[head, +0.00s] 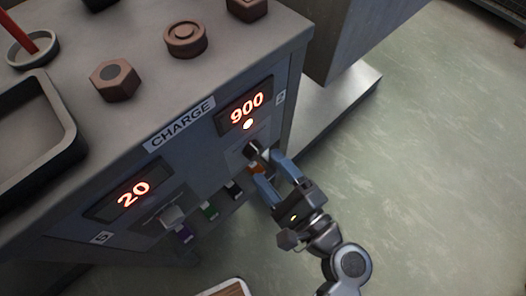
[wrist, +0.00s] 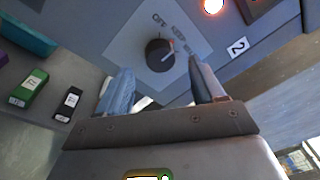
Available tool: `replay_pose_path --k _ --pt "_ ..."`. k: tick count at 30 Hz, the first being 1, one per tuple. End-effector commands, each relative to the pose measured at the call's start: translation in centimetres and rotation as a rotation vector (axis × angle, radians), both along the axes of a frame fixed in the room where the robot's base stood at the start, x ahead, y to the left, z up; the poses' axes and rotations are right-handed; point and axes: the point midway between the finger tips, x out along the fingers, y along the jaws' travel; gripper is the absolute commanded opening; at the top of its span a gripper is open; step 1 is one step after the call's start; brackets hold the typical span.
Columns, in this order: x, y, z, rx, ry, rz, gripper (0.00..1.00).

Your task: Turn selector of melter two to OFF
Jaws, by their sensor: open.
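The selector of melter two is a dark round knob (wrist: 159,55) on a pale plate, beside a "2" label (wrist: 238,47). The plate reads OFF, KEEP and a third word I cannot fully read. The knob's light and reddish mark points up and right, away from OFF. In the head view the selector (head: 252,150) sits below the display reading 900 (head: 246,107). My gripper (head: 270,171) is open and empty, its fingers pointing at the panel. In the wrist view the knob appears between and just beyond the fingertips (wrist: 161,68); contact cannot be told.
A second display reading 20 (head: 132,194) has its own selector (head: 172,216) to the left. Small colored blocks, including a green one (head: 210,211), sit low along the panel. Brown metal parts (head: 185,40) and a tray (head: 78,150) lie on top. Open floor lies right.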

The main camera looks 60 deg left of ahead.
Motion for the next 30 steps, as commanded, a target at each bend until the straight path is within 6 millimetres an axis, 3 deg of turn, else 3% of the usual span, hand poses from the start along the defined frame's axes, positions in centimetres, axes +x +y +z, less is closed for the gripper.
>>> replay_pose_path --k 7,18,30 --pt "-0.6 2.9 -0.1 0.000 -0.001 0.000 0.68" --pt "-0.7 3.5 0.0 -0.001 -0.001 -0.002 0.68" --pt "-0.7 3.4 0.0 -0.001 -0.001 -0.002 0.29"
